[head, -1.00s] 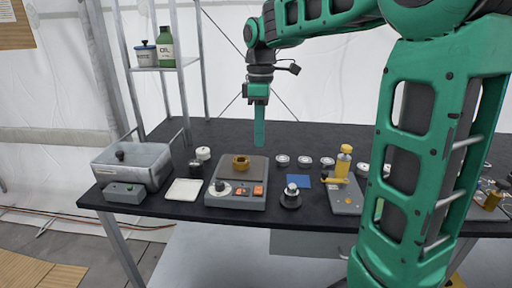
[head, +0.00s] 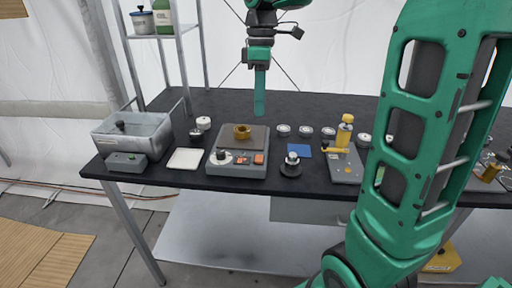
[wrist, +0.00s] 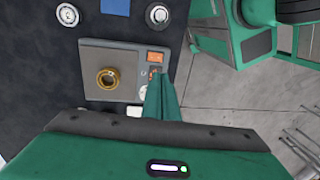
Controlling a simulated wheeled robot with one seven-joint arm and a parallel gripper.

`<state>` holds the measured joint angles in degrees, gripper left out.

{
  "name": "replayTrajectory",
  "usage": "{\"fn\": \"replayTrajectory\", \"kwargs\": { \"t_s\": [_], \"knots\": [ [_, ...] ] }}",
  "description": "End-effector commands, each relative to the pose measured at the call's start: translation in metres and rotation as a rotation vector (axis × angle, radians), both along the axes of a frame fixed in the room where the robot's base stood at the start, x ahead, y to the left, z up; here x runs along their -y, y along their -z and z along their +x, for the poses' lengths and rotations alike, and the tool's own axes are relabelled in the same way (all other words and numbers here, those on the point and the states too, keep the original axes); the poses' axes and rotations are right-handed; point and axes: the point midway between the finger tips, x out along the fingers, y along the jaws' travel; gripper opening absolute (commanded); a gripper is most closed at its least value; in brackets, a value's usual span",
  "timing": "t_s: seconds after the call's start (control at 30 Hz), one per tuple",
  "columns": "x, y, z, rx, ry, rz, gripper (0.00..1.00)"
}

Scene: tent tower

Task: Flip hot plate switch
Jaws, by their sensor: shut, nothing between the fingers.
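The hot plate (head: 223,171) is a grey box on the black table, with a brass ring-shaped piece (head: 242,132) on its top. Its sloped front carries a white knob (head: 221,157), a small reddish switch (head: 242,160) and an orange square (head: 259,159). In the wrist view the hot plate (wrist: 95,57) shows from above, with the small switch (wrist: 153,72) just past my fingertips. My gripper (head: 259,113) points down, shut and empty, above and behind the hot plate's right side in the head view. It also shows in the wrist view (wrist: 161,78), partly covering the knob's side.
A white pad (head: 185,159) and a metal basin (head: 128,142) are left of the hot plate. A dark-based knob (head: 291,166), a blue square (head: 299,149) and a yellow-topped device (head: 345,170) stand to the right. Several white round pieces line the table behind.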

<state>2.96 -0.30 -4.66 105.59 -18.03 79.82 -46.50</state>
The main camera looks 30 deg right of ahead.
Motion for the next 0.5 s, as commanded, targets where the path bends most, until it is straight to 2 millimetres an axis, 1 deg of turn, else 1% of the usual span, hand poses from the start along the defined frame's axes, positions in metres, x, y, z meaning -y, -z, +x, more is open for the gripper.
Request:
{"fn": "replayTrajectory", "kwargs": {
  "t_s": [0.17,0.27,0.5],
  "knots": [
    [-0.001,0.009,-0.001,0.0,0.0,0.001,0.0],
    [-0.002,0.022,-0.003,-0.002,0.0,0.001,0.0],
    [-0.005,0.066,-0.007,-0.004,-0.001,0.0,0.0]
  ]
}}
